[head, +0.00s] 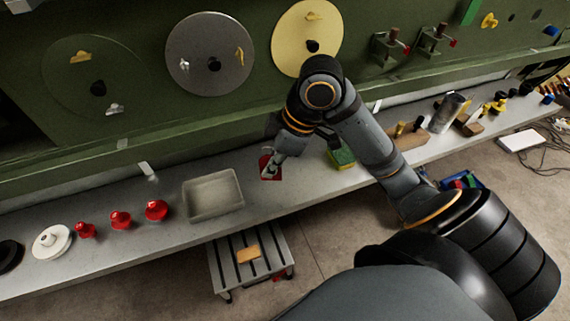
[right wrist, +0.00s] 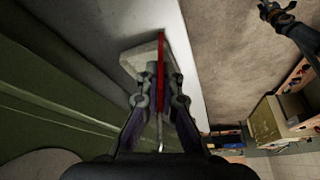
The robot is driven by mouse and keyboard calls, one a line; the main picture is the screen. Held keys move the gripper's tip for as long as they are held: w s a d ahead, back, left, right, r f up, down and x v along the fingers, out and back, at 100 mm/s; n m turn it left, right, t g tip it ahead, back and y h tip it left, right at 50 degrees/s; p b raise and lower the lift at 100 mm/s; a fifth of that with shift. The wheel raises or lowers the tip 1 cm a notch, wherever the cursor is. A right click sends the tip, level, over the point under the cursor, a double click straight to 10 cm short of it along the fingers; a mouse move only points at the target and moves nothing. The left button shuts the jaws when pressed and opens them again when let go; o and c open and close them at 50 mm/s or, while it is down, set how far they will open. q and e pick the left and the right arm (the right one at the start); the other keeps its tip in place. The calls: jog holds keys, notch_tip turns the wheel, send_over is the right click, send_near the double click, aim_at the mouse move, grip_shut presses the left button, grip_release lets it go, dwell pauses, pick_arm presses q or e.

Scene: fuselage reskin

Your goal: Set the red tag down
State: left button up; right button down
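The red tag (head: 265,169) is in my right gripper (head: 272,167), over the grey shelf just right of the shallow grey tray (head: 213,194). In the right wrist view the tag (right wrist: 161,72) shows edge-on as a thin red strip between the two fingers (right wrist: 160,100). The tray (right wrist: 137,60) lies beyond it. Whether the tag touches the shelf cannot be told. My left gripper (right wrist: 277,12) shows small and dark at the top right of the right wrist view, away from the shelf; its fingers are unclear.
Red knobs (head: 120,220) and a white disc (head: 52,241) stand on the shelf (head: 255,205) left of the tray. A green and yellow sponge-like block (head: 341,155) lies to the right. The green panel (head: 150,80) rises behind. A slatted stool (head: 228,271) stands below.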

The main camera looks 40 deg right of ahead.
jog(key=w+d+f+b, duration=0.1)
jog(key=w+d+f, duration=0.2)
jog(key=d+f, duration=0.1)
jog(key=d, duration=0.1)
jog(key=w+d+f+b, duration=0.1)
jog(key=w+d+f, duration=0.1)
jog(key=f, duration=0.1)
jog(key=shift+w+d+b, duration=0.3)
jog(key=shift+w, duration=0.05)
jog(key=shift+w+d+f, duration=0.1)
jog(key=shift+d+f, duration=0.05)
jog(key=shift+f, duration=0.25)
jog(key=f, duration=0.3)
jog(key=shift+w+d+f+p, duration=0.15)
jog(key=shift+d+p, duration=0.05)
jog(key=shift+p, duration=0.1)
pick_arm(q)
jog(key=shift+t, duration=0.4)
jog(key=w+f, duration=0.1)
jog(key=f, duration=0.1)
jog(key=w+f, duration=0.2)
jog(key=shift+s, duration=0.15)
pick_arm(e)
jog(key=shift+a+f, duration=0.1)
jog(key=shift+f, duration=0.05)
pick_arm(q)
jog(key=shift+s, duration=0.15)
pick_arm(e)
jog(key=c, duration=1.5)
grip_release()
